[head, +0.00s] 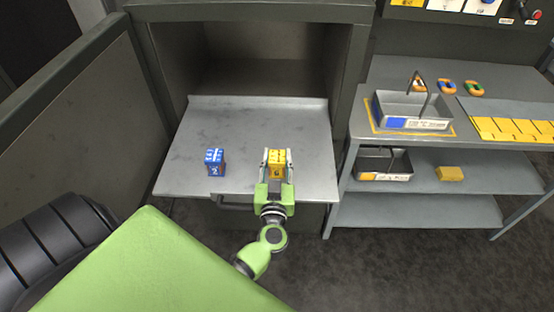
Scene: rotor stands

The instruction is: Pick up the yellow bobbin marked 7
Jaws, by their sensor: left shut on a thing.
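A yellow block-like piece (277,157), seemingly the bobbin, stands near the front edge of the grey metal shelf (245,128) of an open cabinet. Its front carries a small dark mark that looks more like a 6 than a 7, but it is too small to be sure. My left gripper (277,164) reaches it from the front, with one finger on each side, shut on it. A blue piece of like shape (214,161), with a pale mark, stands apart to its left. My right gripper is not in view.
At right, a grey workbench (395,78) holds a handled tray (412,108) and several yellow plates (500,128). Its lower shelf has another tray (383,163) and a yellow block (449,173). The cabinet shelf behind the pieces is clear.

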